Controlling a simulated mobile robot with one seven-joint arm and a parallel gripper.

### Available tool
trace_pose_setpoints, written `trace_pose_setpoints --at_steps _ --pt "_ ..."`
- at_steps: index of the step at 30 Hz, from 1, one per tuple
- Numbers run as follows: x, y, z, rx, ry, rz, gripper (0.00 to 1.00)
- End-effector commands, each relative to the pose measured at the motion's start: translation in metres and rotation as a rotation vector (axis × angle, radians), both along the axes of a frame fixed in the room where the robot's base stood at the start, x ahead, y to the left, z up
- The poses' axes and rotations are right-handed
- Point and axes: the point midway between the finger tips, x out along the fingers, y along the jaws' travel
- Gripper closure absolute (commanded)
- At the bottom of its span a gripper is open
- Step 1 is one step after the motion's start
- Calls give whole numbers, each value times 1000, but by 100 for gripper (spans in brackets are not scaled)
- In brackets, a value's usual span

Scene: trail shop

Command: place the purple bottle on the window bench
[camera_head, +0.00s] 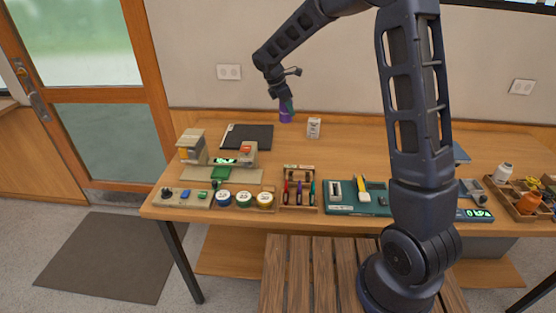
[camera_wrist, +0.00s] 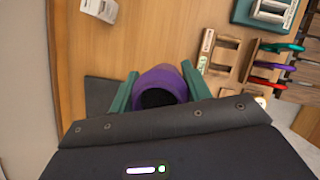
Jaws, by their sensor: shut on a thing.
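The purple bottle (camera_head: 286,117) is between the fingers of my gripper (camera_head: 286,104), over the back part of the long wooden table (camera_head: 340,150). In the wrist view the purple bottle (camera_wrist: 172,78) shows its dark top between the two green fingers (camera_wrist: 160,92), which are shut on it. I cannot tell whether its base touches the table. I cannot tell for sure whether this table is the window bench; a slatted wooden bench (camera_head: 310,272) stands in front of it, partly hidden by my arm.
A small white box (camera_head: 314,127) stands just right of the bottle. A dark flat mat (camera_head: 248,137) lies to its left. Tape rolls (camera_head: 244,199), a tool rack (camera_head: 299,197) and a green tray (camera_head: 340,208) line the front edge. Bare tabletop lies between.

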Motion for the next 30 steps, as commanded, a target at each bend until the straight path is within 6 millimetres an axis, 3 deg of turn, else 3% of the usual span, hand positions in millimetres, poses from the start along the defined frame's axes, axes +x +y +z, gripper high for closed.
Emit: trace_pose_setpoints --at_steps 3,10,30 --pt "-19 20 9 0 -2 125 80" --pt "-30 32 2 -1 2 211 80" --pt "-30 31 -133 -1 2 208 80"
